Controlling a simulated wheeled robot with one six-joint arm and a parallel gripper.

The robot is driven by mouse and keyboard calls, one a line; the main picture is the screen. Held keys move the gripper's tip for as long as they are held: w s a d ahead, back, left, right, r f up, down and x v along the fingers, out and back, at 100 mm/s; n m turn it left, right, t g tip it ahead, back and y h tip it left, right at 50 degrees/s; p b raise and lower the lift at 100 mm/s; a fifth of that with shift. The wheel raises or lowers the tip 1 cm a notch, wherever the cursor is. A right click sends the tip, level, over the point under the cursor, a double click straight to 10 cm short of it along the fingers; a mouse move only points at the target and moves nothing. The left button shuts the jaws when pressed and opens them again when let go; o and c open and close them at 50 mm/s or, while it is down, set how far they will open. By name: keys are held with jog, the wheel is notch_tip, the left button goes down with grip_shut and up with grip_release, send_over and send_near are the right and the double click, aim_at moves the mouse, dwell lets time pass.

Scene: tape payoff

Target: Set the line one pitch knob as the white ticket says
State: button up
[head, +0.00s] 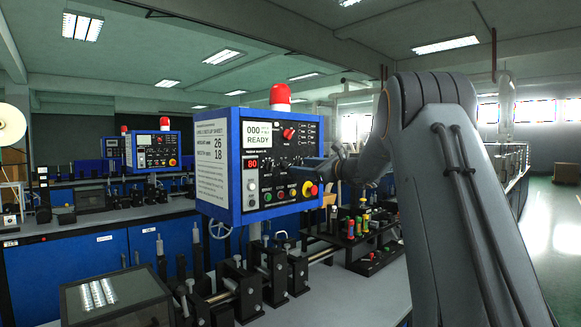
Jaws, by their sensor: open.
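A blue-framed control box (236,190) stands in the middle of the head view. The white ticket (212,150) on its left face shows the large numbers 26 and 18; its smaller print is hard to read. The black front panel has a red knob (289,133) and a row of small dark knobs (283,161) below it. Their labels are too small to read, so I cannot tell which is the pitch knob. My gripper (318,168) is open at the panel's right side, near the dark knobs. It hides part of the panel; I cannot tell whether it touches.
The panel has a white display (258,135) reading 000 READY, a red 80 readout (252,164), coloured buttons and a red-and-yellow stop button (309,188). A red beacon (280,94) tops the box. Black bench fixtures (245,285) and a tool rack (365,230) stand below.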

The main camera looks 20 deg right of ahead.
aim_at(288, 165)
jog(key=p+x, duration=0.2)
jog(key=x, duration=0.5)
jog(key=shift+s, duration=0.1)
jog(key=c, duration=1.1)
